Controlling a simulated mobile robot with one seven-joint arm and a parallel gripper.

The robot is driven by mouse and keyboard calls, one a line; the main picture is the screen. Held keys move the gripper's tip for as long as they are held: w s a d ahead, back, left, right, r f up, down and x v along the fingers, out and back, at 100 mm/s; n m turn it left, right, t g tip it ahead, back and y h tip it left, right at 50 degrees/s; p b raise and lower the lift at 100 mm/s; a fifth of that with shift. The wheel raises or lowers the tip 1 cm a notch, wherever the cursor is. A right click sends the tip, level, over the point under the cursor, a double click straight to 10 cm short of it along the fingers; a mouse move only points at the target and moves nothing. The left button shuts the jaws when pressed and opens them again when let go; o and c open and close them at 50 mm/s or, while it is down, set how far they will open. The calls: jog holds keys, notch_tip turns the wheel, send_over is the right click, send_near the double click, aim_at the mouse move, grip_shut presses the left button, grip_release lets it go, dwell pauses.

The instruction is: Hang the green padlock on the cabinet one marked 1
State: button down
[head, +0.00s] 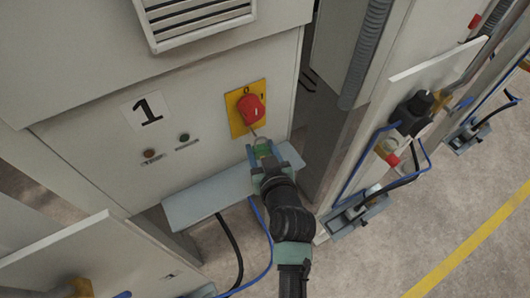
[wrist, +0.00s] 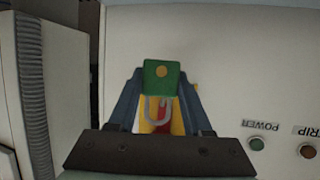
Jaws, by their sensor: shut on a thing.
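The cabinet marked 1 (head: 150,110) has a red rotary switch (head: 251,108) on a yellow plate (head: 236,123). My gripper (head: 262,150) is just below that switch, above the grey shelf (head: 208,197). It is shut on the green padlock (head: 262,146). In the wrist view the green padlock (wrist: 162,74) sits between my fingers, with its grey shackle (wrist: 158,108) toward the red and yellow of the switch. Whether the shackle touches the switch I cannot tell. In the wrist view my gripper and the padlock hide most of the switch.
Two small indicator buttons (head: 150,154) sit left of the switch. A vent (head: 190,15) is above. Blue and black cables (head: 235,240) hang below the shelf. A grey corrugated hose (head: 367,50) and other cabinets with open panels (head: 385,110) stand to the right.

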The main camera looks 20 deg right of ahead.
jog(key=shift+w+a, duration=0.25)
jog(key=shift+w, duration=1.05)
jog(key=shift+w+a+f, duration=0.1)
jog(key=shift+w+a+b, duration=0.1)
jog(key=shift+a+b, duration=0.2)
jog(key=shift+b, duration=0.4)
jog(key=shift+c, duration=1.3)
grip_release()
jog(key=shift+s+f, duration=0.15)
jog(key=shift+s, duration=0.5)
jog(key=b+v, duration=0.2)
jog(key=v, duration=1)
jog(key=shift+s+d, duration=0.2)
jog(key=shift+d, duration=0.4)
